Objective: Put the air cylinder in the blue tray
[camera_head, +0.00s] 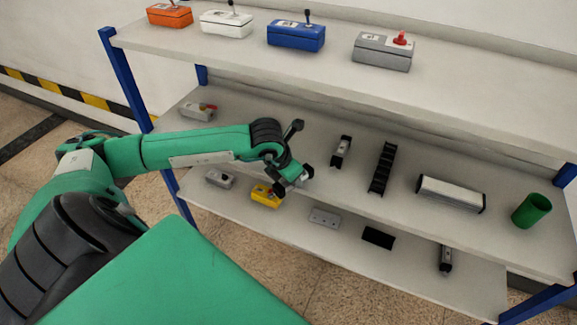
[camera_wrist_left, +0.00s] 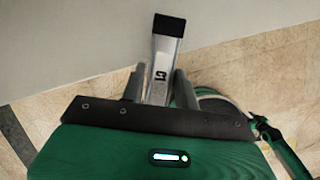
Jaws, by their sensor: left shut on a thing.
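My left gripper (camera_head: 287,184) is at the front edge of the middle shelf. It is shut on a silver air cylinder with black ends. In the left wrist view the air cylinder (camera_wrist_left: 164,62) stands out from between the fingers (camera_wrist_left: 160,82), with a black cap at its far end and a dark mark on its side. In the head view the arm and gripper hide part of it. No blue tray shows in either view.
The lower shelf holds several small parts, including a yellow box (camera_head: 265,196). Lever boxes stand on top.

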